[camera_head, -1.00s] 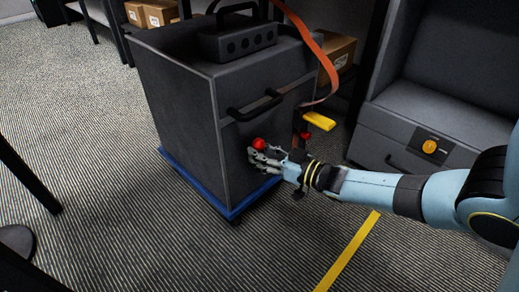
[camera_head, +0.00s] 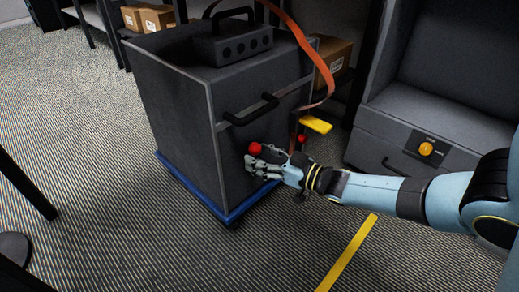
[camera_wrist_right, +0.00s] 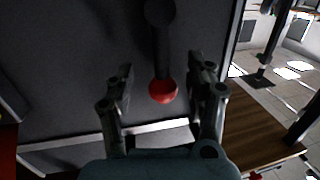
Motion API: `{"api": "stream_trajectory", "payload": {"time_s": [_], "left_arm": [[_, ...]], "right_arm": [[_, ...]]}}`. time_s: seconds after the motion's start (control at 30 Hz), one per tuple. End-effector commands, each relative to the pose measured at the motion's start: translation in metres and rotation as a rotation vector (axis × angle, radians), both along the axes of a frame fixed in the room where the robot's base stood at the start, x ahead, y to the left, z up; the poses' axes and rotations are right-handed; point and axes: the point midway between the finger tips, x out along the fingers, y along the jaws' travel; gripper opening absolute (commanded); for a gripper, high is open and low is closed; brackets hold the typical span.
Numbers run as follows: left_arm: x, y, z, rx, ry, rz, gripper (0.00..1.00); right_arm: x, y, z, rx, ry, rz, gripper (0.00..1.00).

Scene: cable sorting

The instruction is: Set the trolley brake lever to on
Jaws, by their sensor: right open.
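The dark grey trolley (camera_head: 181,125) has a blue bumper around its base. Its brake lever ends in a red ball knob (camera_head: 255,148) low on the front panel. In the right wrist view, the dark lever (camera_wrist_right: 161,45) hangs down from a round pivot, with the red knob (camera_wrist_right: 162,92) at its lower end. My right gripper (camera_head: 252,167) is open just below the knob in the head view. In the wrist view its fingers (camera_wrist_right: 165,85) stand on either side of the knob, with gaps showing. Any lever markings are not visible. My left gripper is out of view.
A black handle (camera_head: 250,109) crosses the trolley front above the knob. An orange strap (camera_head: 305,45) hangs at its right side, near a yellow piece (camera_head: 316,124). A grey unit with an orange knob (camera_head: 426,149) stands at right.

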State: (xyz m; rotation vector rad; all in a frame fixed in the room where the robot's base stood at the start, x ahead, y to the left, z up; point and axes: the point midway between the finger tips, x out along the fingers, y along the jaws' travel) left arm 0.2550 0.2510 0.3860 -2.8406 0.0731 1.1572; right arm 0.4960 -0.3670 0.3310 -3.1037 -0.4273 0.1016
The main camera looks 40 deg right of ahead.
Motion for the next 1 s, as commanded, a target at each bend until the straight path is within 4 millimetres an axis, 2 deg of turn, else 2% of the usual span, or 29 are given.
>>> {"api": "stream_trajectory", "payload": {"time_s": [0.3, 0.5, 0.67, 1.0], "left_arm": [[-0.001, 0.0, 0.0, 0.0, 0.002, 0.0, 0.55], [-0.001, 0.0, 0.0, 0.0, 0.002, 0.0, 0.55], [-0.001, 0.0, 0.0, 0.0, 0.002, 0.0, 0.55], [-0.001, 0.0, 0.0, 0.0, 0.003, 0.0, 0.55]], "right_arm": [[-0.066, -0.019, 0.003, -0.003, 0.005, 0.001, 0.55], [-0.097, -0.029, 0.006, -0.003, 0.002, 0.0, 0.55], [-0.107, -0.032, 0.007, 0.0, 0.001, -0.001, 0.55], [-0.108, -0.032, 0.007, -0.001, 0.001, -0.001, 0.55]]}}
